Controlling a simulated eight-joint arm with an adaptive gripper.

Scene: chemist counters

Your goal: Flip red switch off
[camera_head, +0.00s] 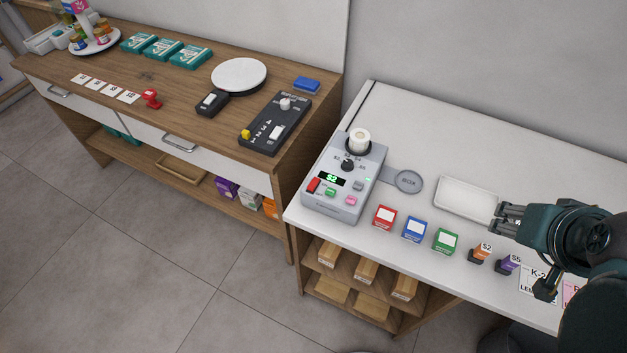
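A red rocker switch (314,185) sits at the front left of a grey control device (347,197) on the white counter. Its position, on or off, is too small to tell. The device's small display (332,178) is lit with green characters. A black knob, small green and pink buttons and a white cylinder on top also show on it. My gripper (502,217) is at the right, over the counter beside a white tray (466,198), well apart from the switch. Its fingers point left; I cannot tell whether they are apart or together.
A red box (384,217), a blue box (414,230) and a green box (446,240) stand in front of the device and tray. Small orange and purple items are farther right. A grey round plate (408,181) lies behind. The wooden counter (200,80) stands left.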

